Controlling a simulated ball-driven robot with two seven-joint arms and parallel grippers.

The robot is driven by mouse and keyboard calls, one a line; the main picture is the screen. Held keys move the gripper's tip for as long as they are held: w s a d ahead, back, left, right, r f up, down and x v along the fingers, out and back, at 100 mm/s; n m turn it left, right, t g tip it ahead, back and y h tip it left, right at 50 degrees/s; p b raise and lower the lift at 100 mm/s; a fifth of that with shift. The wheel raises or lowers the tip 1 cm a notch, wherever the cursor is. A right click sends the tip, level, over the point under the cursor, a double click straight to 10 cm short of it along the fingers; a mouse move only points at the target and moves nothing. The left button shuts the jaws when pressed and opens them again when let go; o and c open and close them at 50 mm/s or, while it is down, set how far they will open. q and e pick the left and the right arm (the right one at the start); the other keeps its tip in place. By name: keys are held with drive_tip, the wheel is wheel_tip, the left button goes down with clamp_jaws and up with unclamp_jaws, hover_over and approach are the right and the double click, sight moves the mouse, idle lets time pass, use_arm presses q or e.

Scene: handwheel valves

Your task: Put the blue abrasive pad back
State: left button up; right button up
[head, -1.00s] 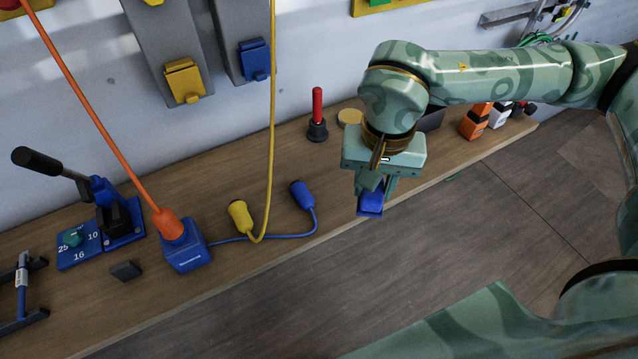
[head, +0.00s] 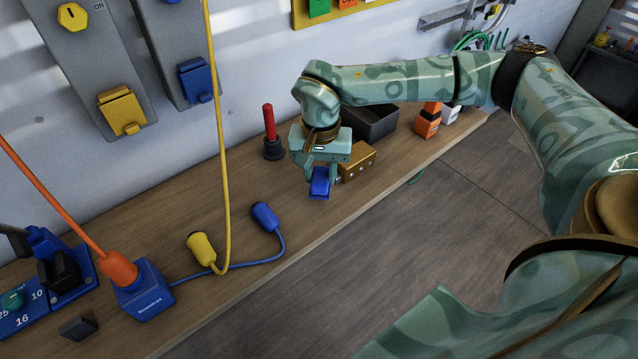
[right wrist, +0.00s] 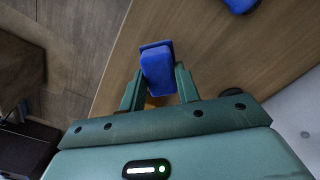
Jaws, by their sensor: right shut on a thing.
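The blue abrasive pad (head: 320,182) is a small blue block held between the fingers of my right gripper (head: 321,168). In the right wrist view the pad (right wrist: 158,67) sticks out past the fingertips of the gripper (right wrist: 159,85), which are shut on its sides. In the head view the pad shows above the front part of the wooden bench, in front of a brass-coloured block (head: 357,163). Whether it touches the bench is unclear. My left gripper is not in view.
A dark open bin (head: 372,124) stands behind the gripper, and a red-handled tool (head: 269,132) stands to its left. Blue (head: 265,217) and yellow (head: 201,249) plugs with cables lie further left. The wooden bench (head: 330,222) is clear along its front edge.

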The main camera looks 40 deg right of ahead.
sight(321, 182)
drive_tip(key=shift+w+d+f, duration=0.1)
drive_tip(key=shift+w+f, duration=0.05)
drive_tip(key=shift+f, duration=0.15)
wheel_tip(321, 182, down, 4)
drive_tip(key=shift+w+d+r+b, duration=0.15)
drive_tip(key=shift+r+b, duration=0.05)
drive_tip(key=shift+b, duration=0.6)
drive_tip(key=shift+r, duration=0.1)
drive_tip(key=o, duration=0.9)
wheel_tip(321, 182, up, 12)
drive_tip(key=p, duration=0.3)
drive_tip(key=shift+p, duration=0.35)
